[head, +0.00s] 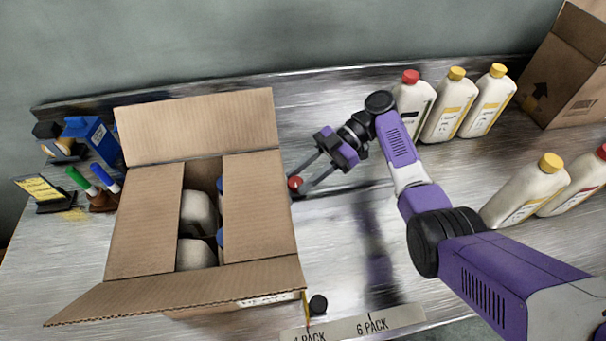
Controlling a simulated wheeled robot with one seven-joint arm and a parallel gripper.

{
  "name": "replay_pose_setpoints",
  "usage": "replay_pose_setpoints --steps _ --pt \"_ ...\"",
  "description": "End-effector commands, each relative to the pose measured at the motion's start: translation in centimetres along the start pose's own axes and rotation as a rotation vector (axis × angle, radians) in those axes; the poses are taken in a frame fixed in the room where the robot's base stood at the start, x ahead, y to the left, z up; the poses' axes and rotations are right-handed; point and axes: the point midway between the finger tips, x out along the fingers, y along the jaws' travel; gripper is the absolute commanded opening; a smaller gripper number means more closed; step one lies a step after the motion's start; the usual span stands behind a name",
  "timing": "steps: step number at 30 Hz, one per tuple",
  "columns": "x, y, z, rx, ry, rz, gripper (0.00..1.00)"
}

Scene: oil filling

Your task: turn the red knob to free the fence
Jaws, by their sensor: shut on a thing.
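The red knob (295,182) sits just right of the open cardboard box, low near the table. My gripper (299,188) reaches in from the right with its two grey fingers on either side of the knob, shut on it. The fence shows only as a dark thin bar (345,188) running right from the knob, partly under my gripper; the rest is hidden by the box. A strip marked "4 PACK" and "6 PACK" (345,327) lies at the front edge.
The open cardboard box (197,128) holds several white bottles. More bottles with red and yellow caps (455,105) stand at the back right and right. Another carton (570,70) is at the far right. Markers (92,185) stand at left.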

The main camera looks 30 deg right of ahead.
Motion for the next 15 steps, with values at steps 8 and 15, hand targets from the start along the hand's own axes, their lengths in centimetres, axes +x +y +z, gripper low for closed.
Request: replay_pose_setpoints --steps 8,15 --pt "0.24 -0.16 0.21 0.004 -0.001 -0.005 0.00" --pt "0.15 -0.10 0.13 0.002 0.000 -0.003 0.41"
